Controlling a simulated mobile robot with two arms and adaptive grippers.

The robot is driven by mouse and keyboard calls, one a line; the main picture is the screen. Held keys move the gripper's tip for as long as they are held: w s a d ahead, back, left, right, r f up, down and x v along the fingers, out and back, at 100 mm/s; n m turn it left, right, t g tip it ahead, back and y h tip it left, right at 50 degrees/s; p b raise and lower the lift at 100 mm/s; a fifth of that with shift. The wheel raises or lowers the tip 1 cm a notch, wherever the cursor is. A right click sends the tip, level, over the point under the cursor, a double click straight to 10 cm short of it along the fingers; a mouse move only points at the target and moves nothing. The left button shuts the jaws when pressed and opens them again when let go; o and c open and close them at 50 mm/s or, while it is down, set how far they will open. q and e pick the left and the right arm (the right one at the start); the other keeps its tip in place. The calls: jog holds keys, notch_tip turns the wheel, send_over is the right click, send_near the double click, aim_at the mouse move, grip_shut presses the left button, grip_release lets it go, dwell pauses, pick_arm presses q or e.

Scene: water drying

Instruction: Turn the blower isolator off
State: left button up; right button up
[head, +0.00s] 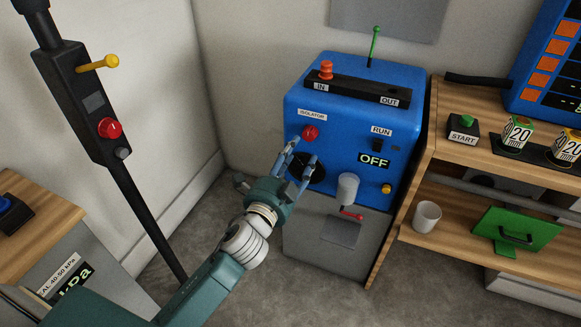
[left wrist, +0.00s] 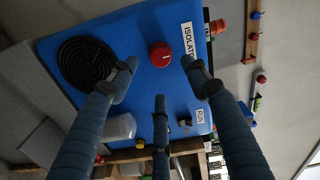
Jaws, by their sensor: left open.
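The blue blower cabinet (head: 345,115) stands on a grey base against the wall. Its isolator is a round red knob (head: 310,133) under an ISOLATOR label (head: 312,115) on the front face. My left gripper (head: 302,150) is open and empty, its fingers pointing at the cabinet just below the knob. In the left wrist view the knob (left wrist: 161,54) shows beyond and between the spread fingertips, apparently apart from them. The knob's exact setting cannot be told. My right gripper is not in view.
A RUN switch (head: 377,146) and an OFF display (head: 374,160) are right of the knob. A grey cylinder (head: 347,188) juts out below. A wooden shelf (head: 455,215) stands close on the right, a black post (head: 135,200) on the left.

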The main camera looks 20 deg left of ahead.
pick_arm(q)
jog(key=s, duration=0.5)
jog(key=shift+s+a, duration=0.1)
